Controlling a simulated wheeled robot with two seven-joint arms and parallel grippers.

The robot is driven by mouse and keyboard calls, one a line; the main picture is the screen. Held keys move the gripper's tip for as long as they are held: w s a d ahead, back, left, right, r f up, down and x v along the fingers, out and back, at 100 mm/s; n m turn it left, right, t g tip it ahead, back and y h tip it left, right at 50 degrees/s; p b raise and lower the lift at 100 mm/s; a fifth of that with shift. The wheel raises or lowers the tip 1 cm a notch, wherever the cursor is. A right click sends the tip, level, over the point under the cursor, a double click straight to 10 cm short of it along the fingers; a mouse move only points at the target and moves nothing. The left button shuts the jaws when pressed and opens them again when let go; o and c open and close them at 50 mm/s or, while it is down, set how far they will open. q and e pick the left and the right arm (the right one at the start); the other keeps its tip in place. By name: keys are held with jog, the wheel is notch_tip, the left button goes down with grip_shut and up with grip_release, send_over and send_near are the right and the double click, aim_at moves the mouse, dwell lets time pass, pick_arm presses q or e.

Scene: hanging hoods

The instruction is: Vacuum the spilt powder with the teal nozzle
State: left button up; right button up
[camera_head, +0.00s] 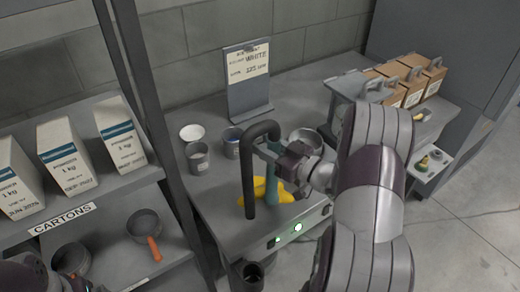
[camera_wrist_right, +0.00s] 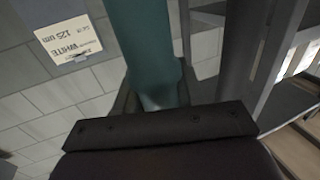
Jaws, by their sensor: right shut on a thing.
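My right gripper (camera_head: 270,153) is shut on the teal nozzle (camera_head: 271,186), which hangs upright above the bench. The nozzle also fills the top middle of the right wrist view (camera_wrist_right: 143,45), in front of the dark gripper body. A thick dark hose (camera_head: 248,175) arches over beside the nozzle and runs down on its left. The yellow spilt powder (camera_head: 285,197) lies on the bench around the nozzle's lower end. I cannot tell whether the tip touches it. A dark part of my left arm shows at the bottom left corner; its jaws are not clear.
Metal cups (camera_head: 197,157) and a bowl (camera_head: 305,138) stand on the bench (camera_head: 222,225) behind the hose. A sign stand (camera_head: 248,85) is at the back. Cartons (camera_head: 66,155) and scoops (camera_head: 145,226) sit on the left shelves. Brown boxes (camera_head: 425,75) stand at the right.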

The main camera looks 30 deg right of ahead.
jog(key=d, duration=0.4)
jog(key=shift+w+d, duration=0.15)
dwell(0.6)
jog(key=w, duration=0.4)
jog(key=shift+w+a, duration=0.2)
jog(key=shift+w, duration=0.1)
dwell(0.6)
